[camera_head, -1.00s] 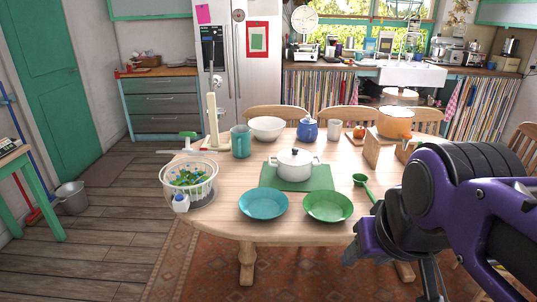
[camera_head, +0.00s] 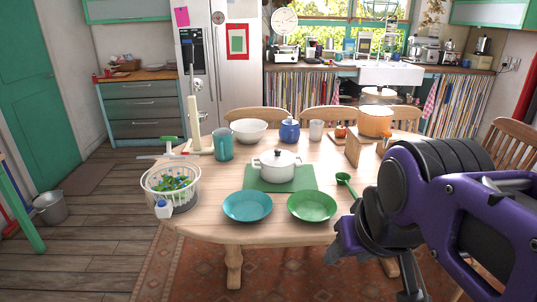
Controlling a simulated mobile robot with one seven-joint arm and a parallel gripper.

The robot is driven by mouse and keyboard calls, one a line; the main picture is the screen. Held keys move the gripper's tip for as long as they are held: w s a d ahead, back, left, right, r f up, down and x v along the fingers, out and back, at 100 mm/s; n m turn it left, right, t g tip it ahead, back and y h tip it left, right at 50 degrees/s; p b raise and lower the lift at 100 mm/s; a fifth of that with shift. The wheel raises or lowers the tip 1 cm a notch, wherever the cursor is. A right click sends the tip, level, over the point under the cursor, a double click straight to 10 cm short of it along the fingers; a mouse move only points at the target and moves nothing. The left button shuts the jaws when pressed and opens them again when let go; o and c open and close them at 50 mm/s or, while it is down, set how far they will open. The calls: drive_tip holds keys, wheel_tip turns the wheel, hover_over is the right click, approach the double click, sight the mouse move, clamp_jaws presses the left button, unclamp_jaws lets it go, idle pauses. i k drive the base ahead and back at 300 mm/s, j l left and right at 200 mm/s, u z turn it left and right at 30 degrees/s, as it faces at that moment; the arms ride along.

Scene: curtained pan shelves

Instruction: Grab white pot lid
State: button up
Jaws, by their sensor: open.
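The white pot (camera_head: 276,172) stands on a green mat (camera_head: 306,178) in the middle of the wooden table. Its white lid (camera_head: 265,158) sits on top, with a small dark knob (camera_head: 278,152) at the centre. My gripper (camera_head: 372,266) is at the lower right, near the front edge of the table, well apart from the pot and lid. It is open, with nothing seen between its fingers. My purple arm hides the table's right end.
A teal plate (camera_head: 247,207) and a green plate (camera_head: 312,206) lie in front of the pot. A green ladle (camera_head: 344,180) is to its right. A salad spinner (camera_head: 172,189), teal mug (camera_head: 222,145), white bowl (camera_head: 249,130) and blue pot (camera_head: 290,131) stand around. Chairs line the far side.

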sight(277, 158)
drive_tip(key=i+l+u, duration=0.45)
drive_tip(key=i, duration=0.2)
drive_tip(key=i+l+u, duration=0.4)
drive_tip(key=i+l, duration=0.15)
